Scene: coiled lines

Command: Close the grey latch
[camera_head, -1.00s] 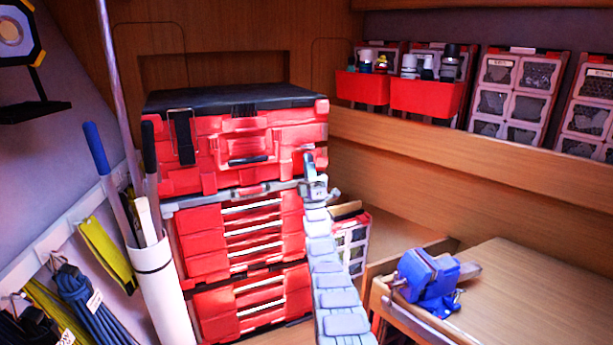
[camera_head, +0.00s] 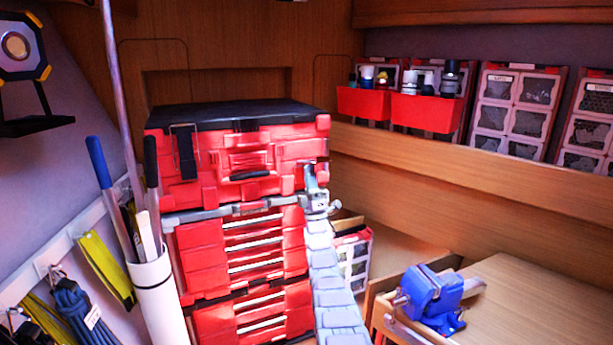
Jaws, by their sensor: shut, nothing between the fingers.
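A dark grey latch (camera_head: 186,152) with a thin wire loop is on the left front of the top red toolbox (camera_head: 290,150), under its black lid. Whether the latch is fastened is too small to tell. My arm reaches up from the bottom middle. My gripper (camera_head: 312,182) is at the right front of the same box, near its lower edge, well to the right of the dark grey latch. The gripper is shut and looks empty. It hides part of the box front there; I cannot tell whether it touches.
Red drawer units (camera_head: 240,250) stand beneath the box, below a grey rail (camera_head: 200,215). A white tube (camera_head: 160,295) with long handles is at the left. A blue vise (camera_head: 432,295) sits on the wooden bench (camera_head: 530,300) at the right. Red bins (camera_head: 425,110) hang behind.

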